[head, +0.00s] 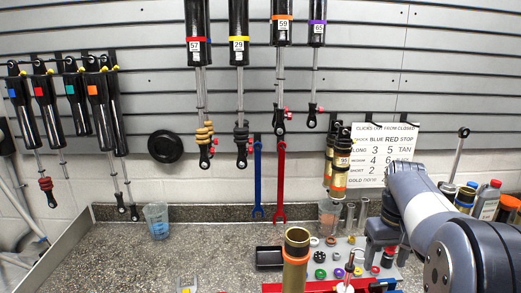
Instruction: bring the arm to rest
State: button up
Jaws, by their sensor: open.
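My arm comes in from the right edge, with a pale link and dark grey joints, and bends down at the wrist. My gripper (387,256) points down over the back right of the bench, beside the board with small parts. Its jaws are apart. A small dark part with a red band (388,258) shows between or behind the fingers; I cannot tell which, and see no grip on it. My arm hides part of the bench and the lower right of the white sign (392,140).
The speckled bench (120,260) is clear at left, apart from a blue measuring cup (157,220). A bronze-topped cylinder (296,255) stands in front. Shocks (197,45) and blue and red wrenches (279,180) hang on the slatted wall. Bottles (487,200) stand at right.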

aim_at(379, 284)
jog(key=shift+m, duration=0.3)
notch_tip(379, 284, down, 8)
jog(key=shift+r, duration=0.25)
jog(key=m, duration=0.4)
jog(key=shift+m+b, duration=0.3)
jog(key=m+b, duration=0.1)
jog(key=m, duration=0.3)
jog(key=m+b, duration=0.2)
jog(key=m, duration=0.2)
jog(key=shift+m, duration=0.4)
jog(key=m+b, duration=0.2)
jog(key=m, duration=0.2)
jog(key=shift+r, duration=2.4)
